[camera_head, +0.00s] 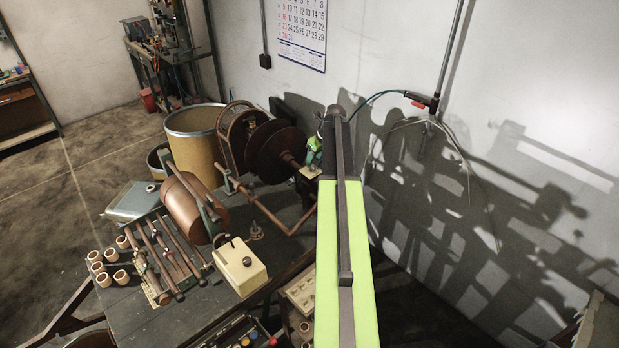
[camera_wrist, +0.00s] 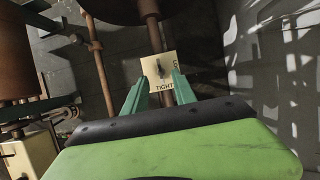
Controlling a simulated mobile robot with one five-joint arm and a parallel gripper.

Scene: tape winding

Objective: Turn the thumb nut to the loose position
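A pale square plate (camera_wrist: 150,76) on the brown shaft shows in the wrist view, with "TIGHT" printed along its near edge and partly hidden lettering at its right edge. The small dark thumb nut (camera_wrist: 160,68) stands at the middle of the plate, its wing running roughly up and down in the picture. My gripper (camera_wrist: 159,77) is open, its two green fingers apart on either side of the nut, with nothing held between them. In the head view my gripper (camera_head: 314,152) is just above the plate (camera_head: 309,173), and the nut cannot be made out.
Brown reels (camera_head: 272,150) stand left of the plate. A bent brown rod (camera_head: 262,207), a copper drum (camera_head: 194,207) and a cream box (camera_head: 240,267) are on the dark bench. A white wall (camera_head: 540,75) with a hanging hose is close on the right.

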